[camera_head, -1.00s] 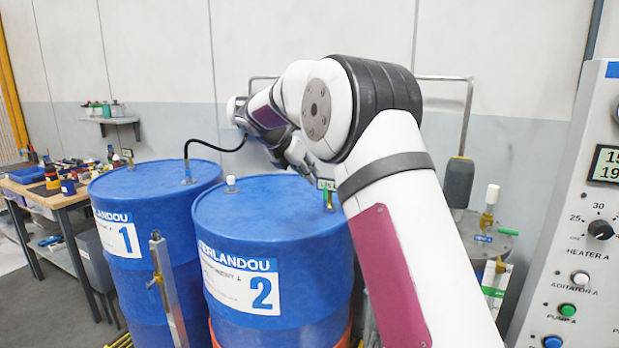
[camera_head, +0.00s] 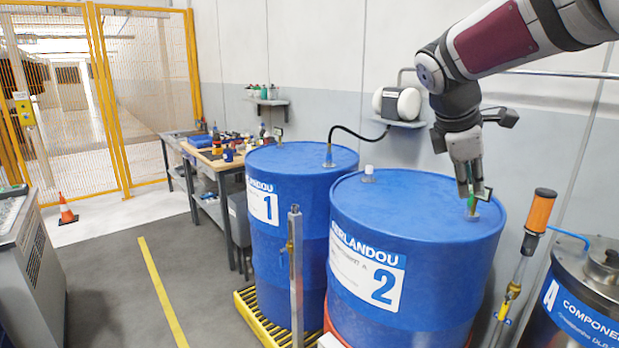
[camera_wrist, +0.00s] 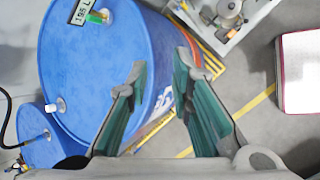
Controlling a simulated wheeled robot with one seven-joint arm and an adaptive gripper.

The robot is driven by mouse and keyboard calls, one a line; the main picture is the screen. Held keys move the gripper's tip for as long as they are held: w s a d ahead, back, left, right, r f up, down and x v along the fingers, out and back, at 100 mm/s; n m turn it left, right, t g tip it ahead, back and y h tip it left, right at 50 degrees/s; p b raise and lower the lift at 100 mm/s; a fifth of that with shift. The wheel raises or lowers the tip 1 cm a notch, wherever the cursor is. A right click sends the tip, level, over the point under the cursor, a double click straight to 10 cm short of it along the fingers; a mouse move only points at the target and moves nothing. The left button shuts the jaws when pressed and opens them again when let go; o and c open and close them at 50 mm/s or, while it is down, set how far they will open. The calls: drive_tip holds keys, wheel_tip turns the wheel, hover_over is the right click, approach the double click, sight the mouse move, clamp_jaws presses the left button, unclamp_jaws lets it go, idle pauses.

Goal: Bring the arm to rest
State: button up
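My gripper (camera_head: 470,188) hangs from the arm, fingers pointing down, over the right part of the blue drum marked 2 (camera_head: 400,205) in the head view. In the wrist view my gripper (camera_wrist: 160,68) has its two green-padded fingers apart, with nothing between them. The blue top of a drum (camera_wrist: 95,75) lies below and to the left of the fingers. A small display (camera_wrist: 81,12) and a green fitting (camera_wrist: 97,17) sit on that top, clear of the fingers. The arm crosses the upper right of the head view.
The drum marked 1 (camera_head: 300,165) stands left of drum 2. A workbench (camera_head: 205,165) with tools is behind. An orange-handled lance (camera_head: 540,212) and a metal tank (camera_head: 590,285) stand at right. Open grey floor (camera_head: 110,270) lies left, with a traffic cone (camera_head: 66,208).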

drive_tip(key=s+a+f+m+y, duration=0.2)
drive_tip(key=s+m, duration=0.3)
drive_tip(key=s, duration=0.5)
drive_tip(key=s+a+f+m+y, duration=0.1)
drive_tip(key=s+a+f+m, duration=0.3)
drive_tip(key=s, duration=0.6)
drive_tip(key=s+a+f+m+y, duration=0.2)
drive_tip(key=s+m, duration=0.4)
drive_tip(key=s, duration=0.4)
drive_tip(key=shift+s+a+f+y+p, duration=0.3)
drive_tip(key=shift+s+a+f+p, duration=0.15)
drive_tip(key=shift+a, duration=0.7)
